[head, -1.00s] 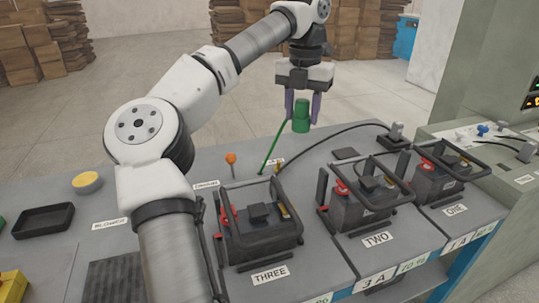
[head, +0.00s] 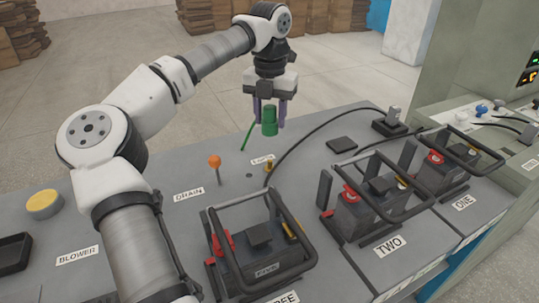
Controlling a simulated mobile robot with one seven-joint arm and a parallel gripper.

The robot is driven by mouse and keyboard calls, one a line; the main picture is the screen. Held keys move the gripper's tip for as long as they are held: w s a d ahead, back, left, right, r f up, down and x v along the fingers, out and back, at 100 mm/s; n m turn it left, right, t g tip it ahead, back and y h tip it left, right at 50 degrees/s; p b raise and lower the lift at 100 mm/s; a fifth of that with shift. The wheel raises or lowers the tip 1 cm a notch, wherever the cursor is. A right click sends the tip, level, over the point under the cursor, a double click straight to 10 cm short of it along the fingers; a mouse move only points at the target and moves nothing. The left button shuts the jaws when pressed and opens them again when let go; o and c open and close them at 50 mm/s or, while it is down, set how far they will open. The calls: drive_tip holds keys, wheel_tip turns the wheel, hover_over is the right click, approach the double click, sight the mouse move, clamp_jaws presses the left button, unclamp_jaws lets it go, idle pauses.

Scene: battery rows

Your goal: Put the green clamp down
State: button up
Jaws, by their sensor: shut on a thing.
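The green clamp (head: 269,127) is a short green cylinder held upright between the two purple fingers of my gripper (head: 269,114). My gripper points down and is shut on it. The clamp is held above the back part of the grey bench, apart from the surface as far as I can tell. A thin green lead (head: 247,136) slants down to the left beside it, toward the bench. Whether the lead joins the clamp is hidden by the left finger.
Batteries in black frames stand at THREE (head: 262,245), TWO (head: 372,200) and ONE (head: 450,162). An orange-knobbed lever (head: 215,163) stands by the DRAIN label. A black cable (head: 310,138) runs from a brass post (head: 268,167) to a black block (head: 391,123). A flat dark pad (head: 342,144) lies between.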

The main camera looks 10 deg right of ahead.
sight(270, 161)
wheel_tip(270, 161, down, 12)
drive_tip(key=shift+r, duration=0.25)
drive_tip(key=shift+f, duration=0.1)
drive_tip(key=o, duration=0.9)
drive_tip(key=shift+o, duration=0.3)
wheel_tip(270, 161, up, 12)
drive_tip(key=shift+r, duration=0.15)
